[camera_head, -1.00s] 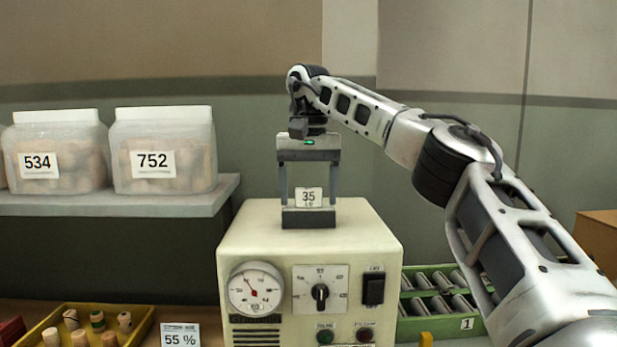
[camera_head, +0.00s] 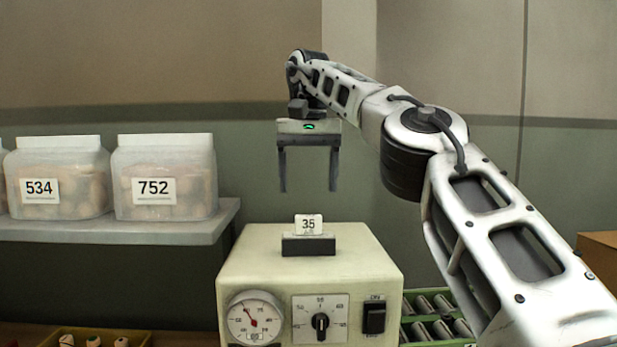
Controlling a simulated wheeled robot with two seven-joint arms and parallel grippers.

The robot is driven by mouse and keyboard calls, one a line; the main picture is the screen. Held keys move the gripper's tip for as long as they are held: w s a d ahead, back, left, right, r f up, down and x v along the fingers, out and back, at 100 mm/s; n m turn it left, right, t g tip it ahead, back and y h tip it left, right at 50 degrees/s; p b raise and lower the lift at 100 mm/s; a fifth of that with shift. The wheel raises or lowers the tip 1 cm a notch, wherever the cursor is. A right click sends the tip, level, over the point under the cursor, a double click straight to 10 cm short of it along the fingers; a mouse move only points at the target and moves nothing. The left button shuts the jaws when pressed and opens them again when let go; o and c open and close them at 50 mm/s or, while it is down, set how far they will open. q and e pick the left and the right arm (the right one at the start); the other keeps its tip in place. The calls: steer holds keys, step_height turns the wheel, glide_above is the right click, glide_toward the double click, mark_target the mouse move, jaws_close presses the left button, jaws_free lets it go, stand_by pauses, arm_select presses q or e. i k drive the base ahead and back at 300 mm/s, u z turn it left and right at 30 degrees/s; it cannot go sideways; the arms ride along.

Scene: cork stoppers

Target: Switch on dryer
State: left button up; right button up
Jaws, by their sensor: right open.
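The dryer is a cream box (camera_head: 255,263) at the lower middle of the head view. A small card reading 35 (camera_head: 308,224) stands in a dark holder (camera_head: 308,245) on the dryer's top, below the fingers. My left gripper is not in view.
Two bags of corks, marked 534 (camera_head: 58,178) and 752 (camera_head: 164,177), stand on a shelf (camera_head: 115,233) at left. A yellow tray (camera_head: 52,336) with corks is at lower left. A green rack (camera_head: 412,297) sits right of the dryer, partly behind my right arm.

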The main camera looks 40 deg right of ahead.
mark_target(376, 318)
steer(key=k, duration=1)
